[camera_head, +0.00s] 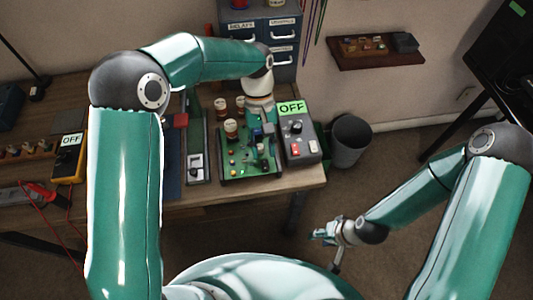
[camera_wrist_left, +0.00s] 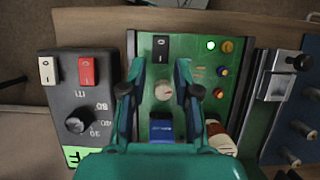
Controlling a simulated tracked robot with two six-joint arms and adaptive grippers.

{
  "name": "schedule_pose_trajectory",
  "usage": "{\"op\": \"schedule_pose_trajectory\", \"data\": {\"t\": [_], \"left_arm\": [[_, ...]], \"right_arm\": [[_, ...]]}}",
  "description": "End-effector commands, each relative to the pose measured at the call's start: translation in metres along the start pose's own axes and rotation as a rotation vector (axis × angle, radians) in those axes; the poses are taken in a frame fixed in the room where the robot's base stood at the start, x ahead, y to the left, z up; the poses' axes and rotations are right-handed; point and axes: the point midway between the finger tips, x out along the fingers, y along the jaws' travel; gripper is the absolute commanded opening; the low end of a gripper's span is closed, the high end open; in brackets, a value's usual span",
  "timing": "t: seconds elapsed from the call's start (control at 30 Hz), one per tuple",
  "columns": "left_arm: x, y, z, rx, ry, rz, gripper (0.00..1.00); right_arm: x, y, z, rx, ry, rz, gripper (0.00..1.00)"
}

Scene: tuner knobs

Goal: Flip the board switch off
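The green circuit board (camera_head: 234,171) lies near the front right of the workbench; it also shows in the left wrist view (camera_wrist_left: 182,122). Its black rocker switch (camera_wrist_left: 161,48), marked with O and a line, sits at the top of the board in that view. A green light (camera_wrist_left: 210,45) on the board glows. My left gripper (camera_wrist_left: 160,91) is open above the board, its fingers on either side of a pale round knob (camera_wrist_left: 164,91). The rocker lies beyond the fingertips, untouched. My right gripper (camera_head: 332,245) looks open and empty, away from the bench.
A dark grey box (camera_head: 300,149) with a green OFF display, knob and red and white rockers stands right of the board. A panel with a metal-plated switch (camera_head: 196,165) stands left of it. A yellow meter (camera_head: 69,157) is further left. A bin (camera_head: 350,140) stands on the floor.

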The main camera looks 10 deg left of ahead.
Motion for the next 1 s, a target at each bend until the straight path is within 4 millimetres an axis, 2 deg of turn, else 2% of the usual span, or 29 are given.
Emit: {"op": "schedule_pose_trajectory", "data": {"t": [0.1, 0.2, 0.57, 0.77, 1.0], "left_arm": [[0.016, -0.001, 0.000, -0.001, -0.003, -0.002, 0.31], [0.024, 0.000, 0.000, -0.001, -0.001, -0.001, 0.31], [0.029, 0.000, 0.000, -0.001, 0.000, 0.000, 0.31], [0.029, 0.000, 0.000, -0.001, 0.000, 0.001, 0.00], [0.031, 0.000, 0.000, -0.001, 0.022, 0.001, 0.00]], "right_arm": [[-0.002, -0.001, 0.000, 0.000, 0.000, 0.000, 0.40], [-0.003, -0.001, 0.000, 0.000, 0.000, 0.000, 0.40], [-0.003, -0.001, 0.000, 0.000, 0.000, 0.000, 0.40], [-0.003, -0.001, 0.000, 0.000, 0.000, 0.000, 0.40], [0.003, 0.001, 0.000, 0.000, 0.000, 0.000, 0.40]]}}
